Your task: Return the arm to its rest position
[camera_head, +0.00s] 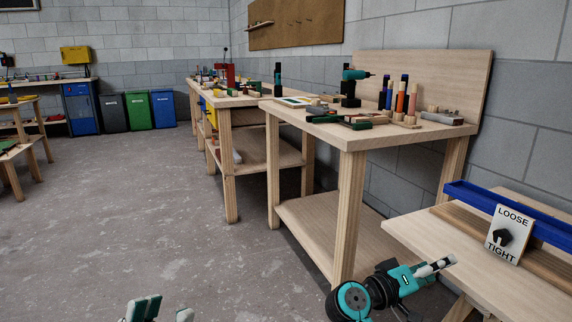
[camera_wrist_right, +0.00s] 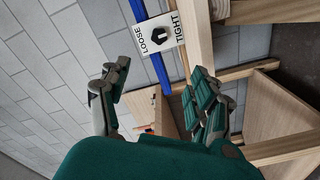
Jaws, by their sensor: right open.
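My right arm comes in at the lower right of the head view, with its gripper (camera_head: 436,267) in front of the near bench, left of and below the dial plate. In the right wrist view the two teal-padded fingers of this gripper (camera_wrist_right: 158,88) stand wide apart with nothing between them. The dial plate (camera_wrist_right: 160,36) lies beyond the fingertips, apart from them. My left gripper (camera_head: 165,312) shows only its fingertips at the bottom edge of the head view. They are apart, with no object seen between them; the rest is cut off.
The near bench (camera_head: 433,242) carries a blue batten (camera_head: 510,212) and a white LOOSE/TIGHT plate (camera_head: 509,234) with a black knob. Behind it a wooden workbench (camera_head: 372,136) holds tools and a drill (camera_head: 351,87). Open concrete floor (camera_head: 130,210) lies to the left.

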